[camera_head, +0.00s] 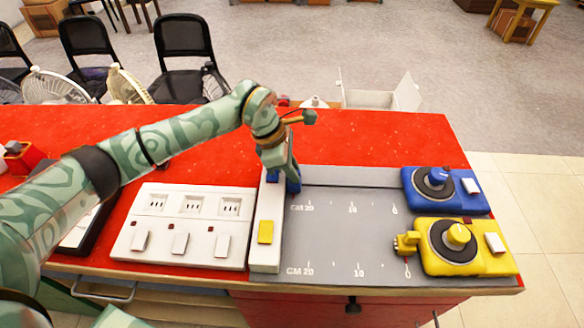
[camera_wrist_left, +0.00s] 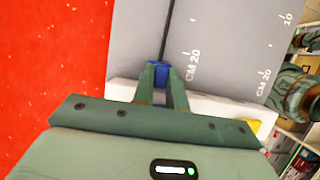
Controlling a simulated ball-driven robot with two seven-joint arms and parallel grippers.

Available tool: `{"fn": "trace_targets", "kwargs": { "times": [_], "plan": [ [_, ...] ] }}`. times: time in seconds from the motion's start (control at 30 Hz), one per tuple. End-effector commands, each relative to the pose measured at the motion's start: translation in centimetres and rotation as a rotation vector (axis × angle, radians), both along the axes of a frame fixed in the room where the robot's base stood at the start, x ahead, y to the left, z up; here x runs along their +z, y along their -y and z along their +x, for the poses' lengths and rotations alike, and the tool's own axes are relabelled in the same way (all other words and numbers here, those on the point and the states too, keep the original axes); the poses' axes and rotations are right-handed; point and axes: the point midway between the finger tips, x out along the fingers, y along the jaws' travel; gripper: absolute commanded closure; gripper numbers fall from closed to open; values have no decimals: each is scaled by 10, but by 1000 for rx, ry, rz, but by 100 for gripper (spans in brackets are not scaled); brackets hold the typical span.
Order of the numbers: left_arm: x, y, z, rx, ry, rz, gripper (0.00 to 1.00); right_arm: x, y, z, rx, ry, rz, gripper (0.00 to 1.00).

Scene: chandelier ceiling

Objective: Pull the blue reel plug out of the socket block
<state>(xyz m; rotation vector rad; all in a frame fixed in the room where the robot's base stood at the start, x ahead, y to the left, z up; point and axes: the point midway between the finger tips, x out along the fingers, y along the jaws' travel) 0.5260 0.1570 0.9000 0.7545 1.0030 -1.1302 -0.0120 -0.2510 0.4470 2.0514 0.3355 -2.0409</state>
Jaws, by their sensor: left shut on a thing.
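My left gripper (camera_head: 288,178) reaches down at the far end of the white socket block (camera_head: 265,250). It is shut on the blue plug (camera_head: 293,184), which also shows between the fingertips in the left wrist view (camera_wrist_left: 157,73). The plug is at the block's right side, by the 20 mark; the fingers hide whether its pins are in. A dark cord (camera_wrist_left: 168,35) runs from the plug across the grey board. The blue reel (camera_head: 475,205) sits at the board's far right. My right gripper is not in view.
The yellow reel (camera_head: 470,262) with its yellow plug (camera_head: 407,243) sits nearer, at the right. The grey board (camera_head: 345,235) between block and reels is clear. A white switch panel (camera_head: 185,225) lies left of the block. The red table top (camera_head: 370,130) behind is mostly free.

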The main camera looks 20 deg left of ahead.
Motion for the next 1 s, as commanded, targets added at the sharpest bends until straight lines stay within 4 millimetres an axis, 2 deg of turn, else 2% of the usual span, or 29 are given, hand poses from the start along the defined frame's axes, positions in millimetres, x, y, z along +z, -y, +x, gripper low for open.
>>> {"fn": "trace_targets", "kwargs": {
  "times": [0.27, 0.53, 0.57, 0.6, 0.63, 0.87, 1.0],
  "plan": [
    [0, 36, 11, -2, 1, -2, 100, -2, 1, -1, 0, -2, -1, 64],
    [1, 37, 11, 1, 2, 0, 100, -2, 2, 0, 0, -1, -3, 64],
    [1, 37, 11, 1, 2, 0, 77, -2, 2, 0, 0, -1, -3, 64],
    [1, 37, 11, 1, 2, 0, 66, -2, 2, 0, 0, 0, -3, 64],
    [1, 37, 11, 1, 2, 0, 64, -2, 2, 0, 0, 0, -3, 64],
    [1, 37, 11, 0, 1, 0, 64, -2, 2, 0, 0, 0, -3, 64],
    [9, 34, 11, 2, 4, 0, 64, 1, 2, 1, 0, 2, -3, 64]
  ]
}}
